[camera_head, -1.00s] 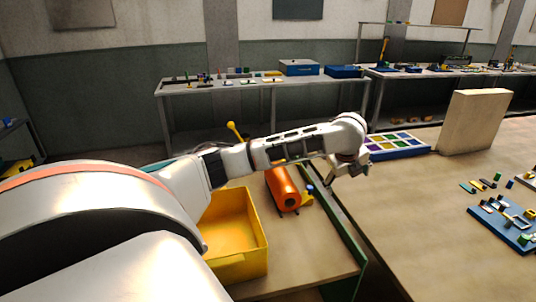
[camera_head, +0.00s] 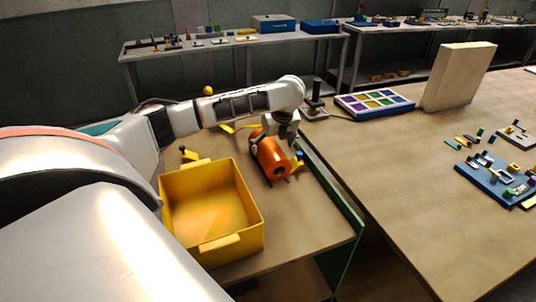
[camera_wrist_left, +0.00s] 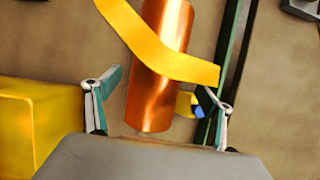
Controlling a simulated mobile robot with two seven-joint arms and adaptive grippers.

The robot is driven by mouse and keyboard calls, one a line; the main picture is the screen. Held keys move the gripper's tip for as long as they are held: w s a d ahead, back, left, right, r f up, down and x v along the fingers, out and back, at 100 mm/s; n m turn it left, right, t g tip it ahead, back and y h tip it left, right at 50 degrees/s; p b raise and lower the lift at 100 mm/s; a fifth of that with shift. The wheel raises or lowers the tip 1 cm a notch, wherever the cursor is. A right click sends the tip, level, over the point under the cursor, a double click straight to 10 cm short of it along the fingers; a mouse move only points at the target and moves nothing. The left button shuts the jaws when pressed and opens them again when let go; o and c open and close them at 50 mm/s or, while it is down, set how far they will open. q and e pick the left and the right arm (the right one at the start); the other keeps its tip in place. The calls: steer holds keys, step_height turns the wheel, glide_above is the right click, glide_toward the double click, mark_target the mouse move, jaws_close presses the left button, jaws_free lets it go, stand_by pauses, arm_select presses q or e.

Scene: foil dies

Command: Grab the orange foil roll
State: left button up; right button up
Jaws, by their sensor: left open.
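The orange foil roll (camera_head: 271,158) lies on the side table in the head view, to the right of the yellow bin. It also shows in the left wrist view (camera_wrist_left: 157,90), shiny and copper-orange. My left gripper (camera_head: 284,132) is at the far end of the roll in the head view. In the wrist view its open fingers (camera_wrist_left: 159,82) stand on either side of the roll's image, with gaps at both sides. A yellow strap-like piece (camera_wrist_left: 160,48) crosses over the roll there. My right gripper is not in view.
The open, empty-looking yellow bin (camera_head: 238,243) stands left of the roll. A dark green edge (camera_head: 335,195) runs along the table's right side. A larger table at right holds a colored grid tray (camera_head: 373,104), an upright beige block (camera_head: 458,76) and a blue board (camera_head: 497,180).

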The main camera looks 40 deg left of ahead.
arm_select(q)
steer(key=x, duration=0.4)
steer(key=shift+s+a+f+b, duration=0.1)
steer(key=shift+a+b, duration=0.25)
steer(key=c, duration=1.9)
steer(key=shift+o, duration=0.2)
